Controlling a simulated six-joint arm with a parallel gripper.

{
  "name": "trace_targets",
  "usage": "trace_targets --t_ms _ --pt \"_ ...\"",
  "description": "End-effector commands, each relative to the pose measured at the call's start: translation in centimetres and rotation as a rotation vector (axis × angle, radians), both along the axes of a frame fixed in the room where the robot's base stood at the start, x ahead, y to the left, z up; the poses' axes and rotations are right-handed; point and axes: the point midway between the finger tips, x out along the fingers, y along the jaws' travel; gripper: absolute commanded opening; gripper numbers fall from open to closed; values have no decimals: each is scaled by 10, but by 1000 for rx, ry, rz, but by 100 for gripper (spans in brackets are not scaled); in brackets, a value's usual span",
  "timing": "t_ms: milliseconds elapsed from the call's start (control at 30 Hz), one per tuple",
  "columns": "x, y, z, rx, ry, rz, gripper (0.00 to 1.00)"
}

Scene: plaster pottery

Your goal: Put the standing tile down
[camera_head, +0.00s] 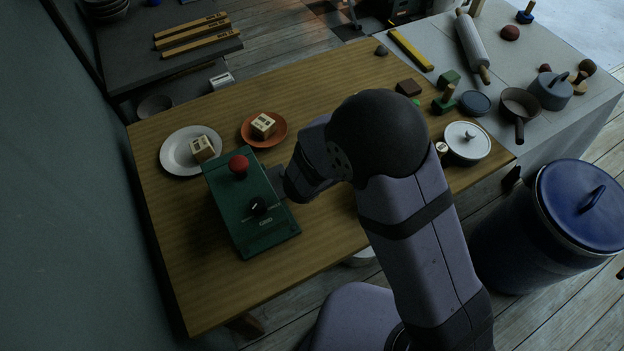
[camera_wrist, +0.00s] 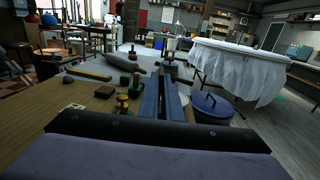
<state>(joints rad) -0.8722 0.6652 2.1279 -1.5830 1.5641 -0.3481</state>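I cannot pick out a tile standing on edge with certainty. The nearest match is a small white upright piece with dark marks (camera_head: 221,80) at the table's back left edge in the head view. Two pale blocks with dark marks also show, one (camera_head: 202,148) on a white plate (camera_head: 177,163) and one (camera_head: 263,126) on an orange saucer (camera_head: 279,134). My gripper is hidden behind my arm in the head view. In the wrist view, the two long blue fingers of my gripper (camera_wrist: 163,100) point forward, side by side; I cannot tell what lies between them.
A green box (camera_head: 232,202) with a red knob stands at the table's left. A lidded white pot (camera_head: 466,141), green blocks (camera_head: 447,78), a dark pan (camera_head: 520,106) and a rolling pin (camera_head: 471,44) crowd the right. The wooden table's front left (camera_head: 200,285) is clear.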

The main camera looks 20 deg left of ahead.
Motion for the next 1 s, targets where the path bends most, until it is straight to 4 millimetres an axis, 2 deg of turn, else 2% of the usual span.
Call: trace_targets --t_ms 33,433,767,1000 --pt "2 4 -13 4 -3 15 0" --pt "10 36 -27 3 -5 180 0" --pt "7 65 -30 6 -7 384 0" --pt "-6 93 -25 6 -9 597 0"
